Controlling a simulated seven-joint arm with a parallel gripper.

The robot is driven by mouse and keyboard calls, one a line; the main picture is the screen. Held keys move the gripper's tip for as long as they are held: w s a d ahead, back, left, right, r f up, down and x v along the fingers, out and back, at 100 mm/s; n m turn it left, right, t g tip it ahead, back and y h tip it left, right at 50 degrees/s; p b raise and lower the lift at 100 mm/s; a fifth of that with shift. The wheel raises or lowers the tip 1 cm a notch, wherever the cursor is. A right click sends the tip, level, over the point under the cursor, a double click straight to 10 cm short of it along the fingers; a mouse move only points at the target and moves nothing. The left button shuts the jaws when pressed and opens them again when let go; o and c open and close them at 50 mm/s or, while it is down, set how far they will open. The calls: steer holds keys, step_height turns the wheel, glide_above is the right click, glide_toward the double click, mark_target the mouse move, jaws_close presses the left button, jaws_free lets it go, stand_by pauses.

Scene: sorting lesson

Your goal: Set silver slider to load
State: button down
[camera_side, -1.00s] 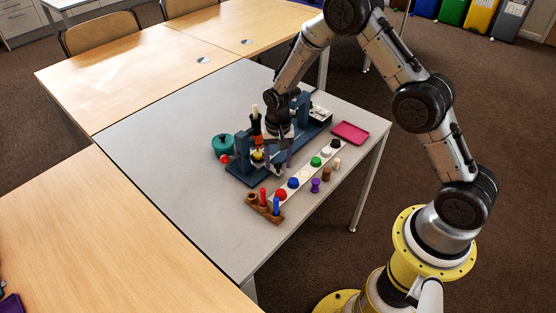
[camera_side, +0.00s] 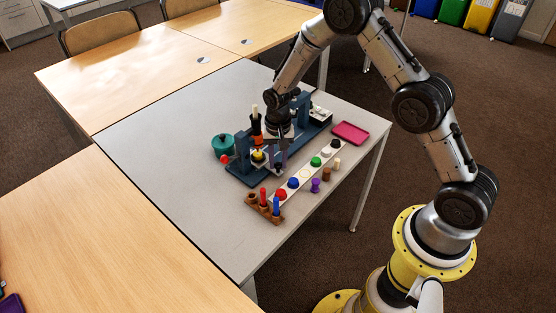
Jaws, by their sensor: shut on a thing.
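A blue fixture (camera_side: 238,172) with upright end blocks stands on the grey table. The silver slider (camera_side: 259,166) shows as a small pale metallic piece low in the fixture, near its left end, beside a yellow knob (camera_side: 258,154). My gripper (camera_side: 279,165) points down into the fixture just right of the yellow knob. Its fingers are close together and appear shut on the silver slider's handle. The contact is small and partly hidden by the fingers. I cannot read any load mark.
A white strip with coloured buttons (camera_side: 304,175) lies in front of the fixture. A wooden rack with pegs (camera_side: 264,208), a teal pot (camera_side: 223,144) and a pink tray (camera_side: 350,132) are around it. The table's left part is clear.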

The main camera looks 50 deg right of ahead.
steer(key=shift+d, duration=0.1)
stand_by(0.7)
steer(key=d, duration=0.8)
steer(key=shift+d+r, duration=0.1)
steer(key=shift+d, duration=0.1)
steer(key=c, duration=0.7)
jaws_free()
steer(key=shift+o, duration=0.2)
step_height(320, 180, up, 14)
